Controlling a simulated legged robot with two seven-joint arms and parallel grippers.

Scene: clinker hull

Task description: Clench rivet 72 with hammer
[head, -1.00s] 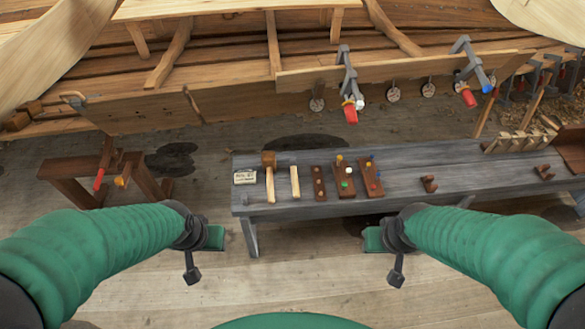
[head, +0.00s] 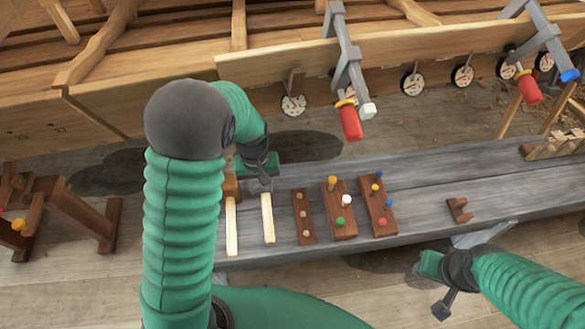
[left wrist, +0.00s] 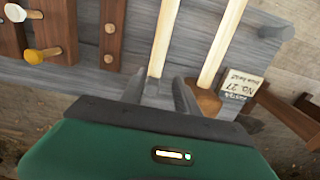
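The hammer, with a pale handle (head: 267,218) and a grey head, lies on the grey bench (head: 430,175). Its handle also shows in the left wrist view (left wrist: 165,38), with its grey head (left wrist: 156,90) near my fingers. My left gripper (left wrist: 160,82) is over the head, its two dark fingers apart, one on each side. I cannot tell whether they touch it. I cannot make out rivet 72.
A mallet (head: 232,225) with a wooden head lies just left of the hammer. Wooden blocks with coloured pegs (head: 338,208) stand to its right. A white card (left wrist: 240,88) lies by the mallet. Red-handled clamps (head: 350,120) and round dials (head: 413,83) line the hull plank behind.

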